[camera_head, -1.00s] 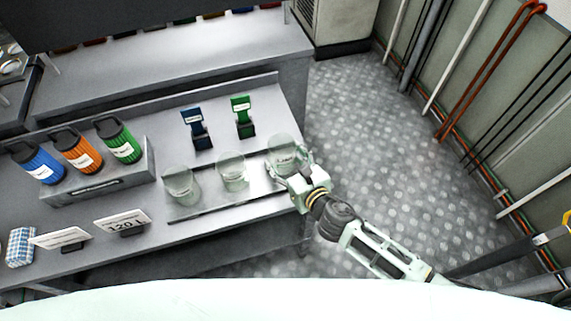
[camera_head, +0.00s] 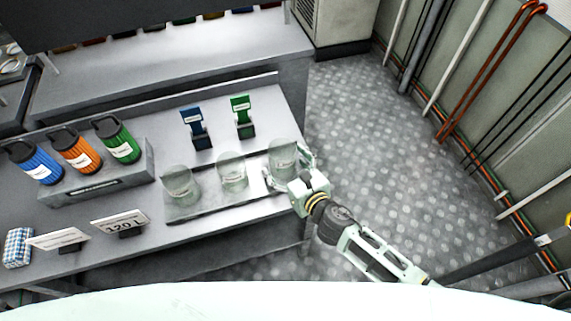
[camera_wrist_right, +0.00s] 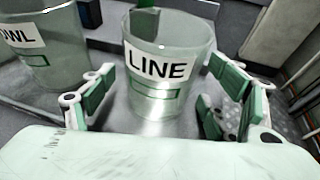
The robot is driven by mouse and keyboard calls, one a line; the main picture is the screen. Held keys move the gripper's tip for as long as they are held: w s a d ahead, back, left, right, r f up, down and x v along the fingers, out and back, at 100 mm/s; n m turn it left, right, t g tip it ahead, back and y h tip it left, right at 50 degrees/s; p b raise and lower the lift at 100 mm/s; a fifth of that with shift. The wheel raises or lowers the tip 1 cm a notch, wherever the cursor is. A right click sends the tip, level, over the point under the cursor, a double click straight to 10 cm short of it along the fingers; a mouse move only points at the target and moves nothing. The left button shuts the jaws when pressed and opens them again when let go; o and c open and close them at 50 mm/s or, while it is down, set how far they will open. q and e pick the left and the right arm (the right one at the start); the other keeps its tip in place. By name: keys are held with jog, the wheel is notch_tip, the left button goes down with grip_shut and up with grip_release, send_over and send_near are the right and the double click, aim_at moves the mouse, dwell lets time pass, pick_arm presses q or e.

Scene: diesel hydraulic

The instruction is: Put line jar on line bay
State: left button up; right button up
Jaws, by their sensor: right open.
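The line jar is a clear glass cylinder with a white LINE label. It stands at the right end of a row of three jars in the head view (camera_head: 283,158). In the right wrist view the jar (camera_wrist_right: 168,70) stands upright between the fingers. My right gripper (camera_wrist_right: 165,92) is open, with one green-padded finger on each side of the jar; a gap shows at both sides. The right gripper also shows in the head view (camera_head: 288,168). Which spot is the line bay cannot be read. My left gripper is not in view.
A second jar (camera_head: 232,172) and a third jar (camera_head: 181,185) stand to the left on the same shiny tray (camera_head: 208,206). Blue (camera_head: 197,130) and green (camera_head: 243,118) signed stands are behind. Coloured canisters (camera_head: 78,152) sit in a rack at left. Bare floor lies right of the bench.

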jog(key=shift+r+p, duration=0.3)
jog(key=b+v, duration=0.1)
jog(key=v, duration=1)
jog(key=shift+f, duration=0.2)
jog(key=shift+s+d+r, duration=0.25)
jog(key=shift+s, duration=0.2)
